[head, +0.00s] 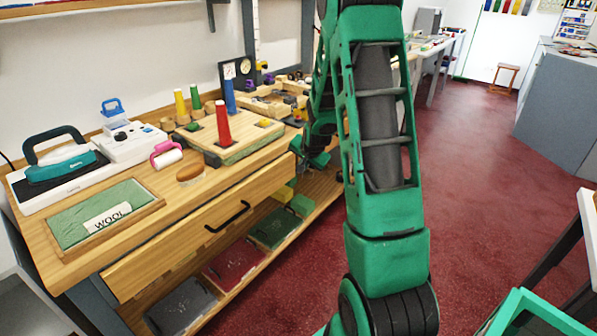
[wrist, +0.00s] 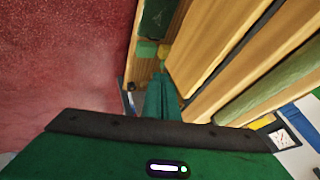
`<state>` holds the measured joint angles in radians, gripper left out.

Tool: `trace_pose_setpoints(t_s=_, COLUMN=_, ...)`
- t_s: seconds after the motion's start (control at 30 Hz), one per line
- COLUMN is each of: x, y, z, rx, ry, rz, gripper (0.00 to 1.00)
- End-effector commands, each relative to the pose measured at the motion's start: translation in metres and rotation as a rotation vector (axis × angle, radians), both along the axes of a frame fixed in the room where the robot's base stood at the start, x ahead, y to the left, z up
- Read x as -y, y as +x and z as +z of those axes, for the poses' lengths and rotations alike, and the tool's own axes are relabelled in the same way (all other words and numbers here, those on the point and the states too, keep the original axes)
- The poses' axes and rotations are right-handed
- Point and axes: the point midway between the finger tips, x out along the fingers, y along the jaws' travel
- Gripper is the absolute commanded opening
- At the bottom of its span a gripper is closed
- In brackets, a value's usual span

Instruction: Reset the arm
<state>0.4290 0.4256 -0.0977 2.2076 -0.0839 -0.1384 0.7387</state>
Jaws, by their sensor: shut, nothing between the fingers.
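My green arm rises through the middle of the head view and bends back down behind its own front link. My gripper (head: 316,158) shows partly, just off the right end of the wooden counter (head: 150,215); the arm hides some of it. In the wrist view my gripper's green fingers (wrist: 162,92) are together with nothing between them. They point down past the counter's edge, beside the wooden boards and the lower shelf.
A drawer with a black handle (head: 228,216) faces the open red floor (head: 470,150). Coloured bins (head: 235,262) sit below.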

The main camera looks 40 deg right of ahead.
Motion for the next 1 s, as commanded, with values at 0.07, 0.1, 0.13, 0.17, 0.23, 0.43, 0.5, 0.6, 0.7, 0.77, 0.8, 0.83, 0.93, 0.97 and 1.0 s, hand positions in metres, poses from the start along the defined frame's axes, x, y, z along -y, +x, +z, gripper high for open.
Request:
trace_pose_setpoints(t_s=0.07, x=-0.002, y=-0.005, z=0.008, rx=0.001, ry=-0.001, rz=0.000, gripper=0.00)
trace_pose_setpoints(t_s=0.1, x=-0.003, y=-0.007, z=0.011, rx=0.000, ry=-0.001, rz=0.000, gripper=0.00)
trace_pose_setpoints(t_s=0.13, x=-0.004, y=-0.008, z=0.013, rx=0.000, ry=-0.001, rz=0.000, gripper=0.00)
trace_pose_setpoints(t_s=0.17, x=-0.004, y=-0.009, z=0.014, rx=0.000, ry=0.000, rz=0.000, gripper=0.00)
trace_pose_setpoints(t_s=0.23, x=-0.005, y=-0.011, z=0.016, rx=-0.001, ry=0.000, rz=0.000, gripper=0.00)
trace_pose_setpoints(t_s=0.43, x=-0.007, y=-0.013, z=0.018, rx=-0.002, ry=0.000, rz=0.001, gripper=0.00)
trace_pose_setpoints(t_s=0.5, x=-0.007, y=-0.013, z=0.018, rx=-0.002, ry=0.000, rz=0.001, gripper=0.00)
trace_pose_setpoints(t_s=0.6, x=-0.009, y=-0.018, z=0.023, rx=-0.014, ry=-0.006, rz=0.010, gripper=0.00)
trace_pose_setpoints(t_s=0.7, x=-0.016, y=-0.033, z=0.036, rx=-0.053, ry=-0.019, rz=0.040, gripper=0.00)
trace_pose_setpoints(t_s=0.77, x=-0.023, y=-0.047, z=0.046, rx=-0.091, ry=-0.030, rz=0.067, gripper=0.00)
trace_pose_setpoints(t_s=0.8, x=-0.028, y=-0.059, z=0.054, rx=-0.120, ry=-0.037, rz=0.089, gripper=0.00)
trace_pose_setpoints(t_s=0.83, x=-0.032, y=-0.068, z=0.060, rx=-0.142, ry=-0.043, rz=0.106, gripper=0.00)
trace_pose_setpoints(t_s=0.93, x=-0.046, y=-0.102, z=0.078, rx=-0.220, ry=-0.054, rz=0.164, gripper=0.00)
trace_pose_setpoints(t_s=0.97, x=-0.051, y=-0.113, z=0.083, rx=-0.242, ry=-0.056, rz=0.182, gripper=0.00)
trace_pose_setpoints(t_s=1.0, x=-0.056, y=-0.127, z=0.089, rx=-0.271, ry=-0.059, rz=0.205, gripper=0.00)
